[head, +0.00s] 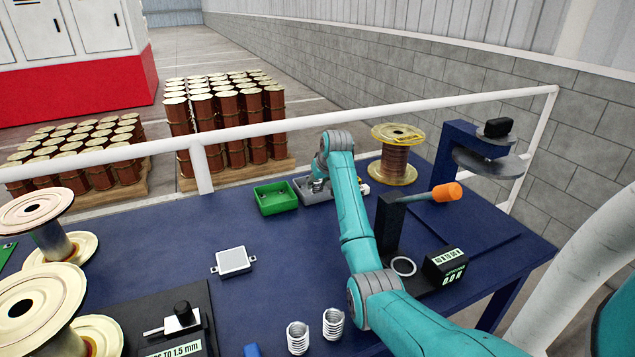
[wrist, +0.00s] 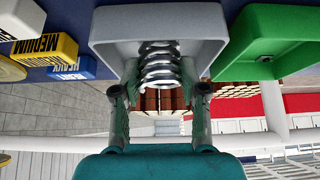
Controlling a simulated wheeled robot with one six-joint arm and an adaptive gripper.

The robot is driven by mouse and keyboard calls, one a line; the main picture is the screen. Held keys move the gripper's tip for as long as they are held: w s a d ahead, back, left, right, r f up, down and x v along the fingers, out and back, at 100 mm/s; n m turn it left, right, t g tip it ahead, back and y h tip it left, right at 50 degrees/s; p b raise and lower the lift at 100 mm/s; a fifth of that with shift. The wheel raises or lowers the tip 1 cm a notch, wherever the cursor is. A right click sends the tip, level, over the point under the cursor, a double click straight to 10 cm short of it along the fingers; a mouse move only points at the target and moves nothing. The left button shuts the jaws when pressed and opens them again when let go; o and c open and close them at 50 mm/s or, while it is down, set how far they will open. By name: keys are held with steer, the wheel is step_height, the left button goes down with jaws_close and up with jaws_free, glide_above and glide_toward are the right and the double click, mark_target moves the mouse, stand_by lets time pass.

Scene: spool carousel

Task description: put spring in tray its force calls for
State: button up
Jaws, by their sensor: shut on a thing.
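My gripper (wrist: 160,95) is shut on a coiled metal spring (wrist: 160,65), held between its two fingers. In the wrist view the spring overlaps the grey tray (wrist: 105,35); I cannot tell whether it touches the tray floor. In the head view my gripper (head: 318,187) is low at the grey tray (head: 301,183), and the spring is hard to make out. A green tray (head: 275,198) stands just left of it and also shows in the wrist view (wrist: 245,62). Beside the grey tray are a yellow block (wrist: 45,45) reading MEDIUM and a blue block (wrist: 70,68) reading HEAVY.
Two springs (head: 298,338) (head: 333,323) stand at the table's front. A force tester with an orange handle (head: 447,192) and a display (head: 446,265) reading 0.0 N is right of my arm. A wire spool (head: 396,155) stands behind.

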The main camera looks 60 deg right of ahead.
steer(key=o, duration=1.3)
steer(key=shift+c, duration=0.2)
steer(key=shift+r, duration=0.2)
steer(key=v, duration=1.1)
steer(key=shift+s+a+r, duration=0.15)
steer(key=shift+a+r, duration=0.05)
steer(key=shift+r, duration=0.15)
